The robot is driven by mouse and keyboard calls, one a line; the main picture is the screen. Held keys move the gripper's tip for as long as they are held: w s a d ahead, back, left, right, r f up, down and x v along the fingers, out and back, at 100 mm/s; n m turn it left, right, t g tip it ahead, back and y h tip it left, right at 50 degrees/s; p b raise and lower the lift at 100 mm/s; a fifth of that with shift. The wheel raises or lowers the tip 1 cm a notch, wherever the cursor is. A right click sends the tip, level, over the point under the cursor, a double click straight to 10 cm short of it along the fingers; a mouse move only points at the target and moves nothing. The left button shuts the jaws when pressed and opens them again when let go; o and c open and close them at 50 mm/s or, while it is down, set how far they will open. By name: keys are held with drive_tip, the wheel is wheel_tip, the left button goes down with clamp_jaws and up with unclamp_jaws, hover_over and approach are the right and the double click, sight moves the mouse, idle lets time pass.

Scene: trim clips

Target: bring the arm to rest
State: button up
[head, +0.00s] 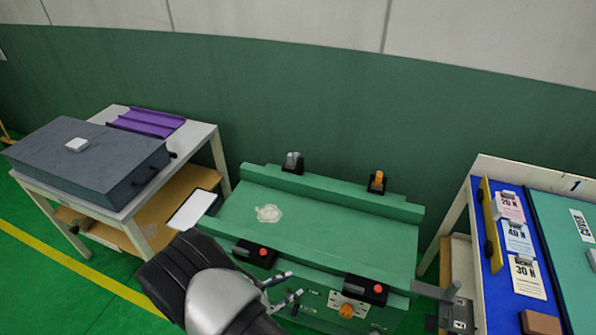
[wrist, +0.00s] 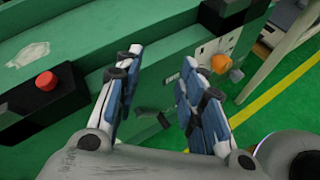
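My gripper (head: 284,291) is in front of the green bench at the middle of the head view, near its front edge. In the wrist view my gripper (wrist: 158,92) shows two blue-and-grey fingers spread apart with nothing between them. The green bench (head: 330,222) carries black clamps with red buttons (head: 263,252) along its front and has a pale patch on its top. My arm reaches in from the bottom of the head view.
A left table holds a dark grey case (head: 85,160) and a purple tray (head: 147,121). A tablet-like white panel (head: 194,209) stands between table and bench. A right table has blue and green surfaces with labelled cards (head: 527,277). Green floor shows at lower left.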

drive_tip(key=s+d+r+m+g+y, duration=0.15)
drive_tip(key=d+r+m, duration=0.3)
drive_tip(key=r, duration=0.45)
drive_tip(key=s+d+r+m+g, duration=0.1)
drive_tip(key=d+r+m+g, duration=0.3)
drive_tip(key=r, duration=0.4)
drive_tip(key=s+d+r+m+g+y, duration=0.15)
drive_tip(key=d+r+m, duration=0.3)
drive_tip(key=r, duration=0.45)
drive_tip(key=s+d+r+m+t+y, duration=0.1)
drive_tip(key=s+d+r+m+y, duration=0.1)
drive_tip(key=s+r, duration=0.4)
drive_tip(key=s+d+r+m+t+y, duration=0.2)
drive_tip(key=s+r+m+y, duration=0.2)
drive_tip(key=s+m, duration=0.3)
drive_tip(key=shift+s+d+r+m+y, duration=0.3)
drive_tip(key=shift+s+r, duration=0.6)
